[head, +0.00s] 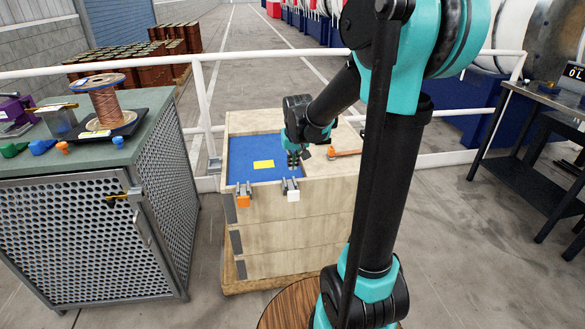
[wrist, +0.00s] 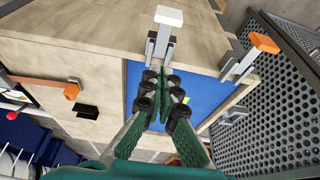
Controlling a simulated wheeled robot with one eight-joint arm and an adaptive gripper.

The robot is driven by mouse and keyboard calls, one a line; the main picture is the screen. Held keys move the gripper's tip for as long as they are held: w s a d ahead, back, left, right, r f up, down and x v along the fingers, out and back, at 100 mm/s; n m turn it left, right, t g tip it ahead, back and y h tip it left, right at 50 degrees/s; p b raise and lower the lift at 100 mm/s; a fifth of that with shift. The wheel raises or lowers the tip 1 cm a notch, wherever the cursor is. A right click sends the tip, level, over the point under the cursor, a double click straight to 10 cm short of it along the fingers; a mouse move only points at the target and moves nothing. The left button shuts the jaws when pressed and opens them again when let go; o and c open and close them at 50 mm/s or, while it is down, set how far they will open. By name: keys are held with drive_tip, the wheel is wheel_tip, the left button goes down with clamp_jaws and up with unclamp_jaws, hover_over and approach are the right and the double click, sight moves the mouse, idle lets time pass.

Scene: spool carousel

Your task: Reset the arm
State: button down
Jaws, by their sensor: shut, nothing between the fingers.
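My gripper (head: 293,162) is shut and empty. It points down above the right part of the blue mat on the wooden crate, just behind the white-handled clamp. In the wrist view my gripper (wrist: 163,82) has its green fingers together over the blue mat (wrist: 137,82), with nothing between them. My arm rises from the right of the crate and bends over it.
The wooden crate (head: 290,232) bears a yellow note (head: 263,164), a clamp with an orange end (head: 243,200), a clamp with a white end (head: 292,194) and an orange-handled tool (head: 346,153). A mesh-sided bench (head: 90,245) with a copper spool (head: 104,100) stands left. A white rail (head: 205,118) runs behind.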

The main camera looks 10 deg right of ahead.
idle(0.3)
drive_tip(key=s+d+f, duration=0.2)
drive_tip(key=s+f, duration=0.1)
drive_tip(key=s, duration=0.8)
drive_tip(key=s+d+f, duration=0.2)
drive_tip(key=s+f, duration=0.2)
drive_tip(key=s, duration=0.8)
drive_tip(key=shift+f, duration=0.2)
drive_tip(key=shift+s, duration=0.1)
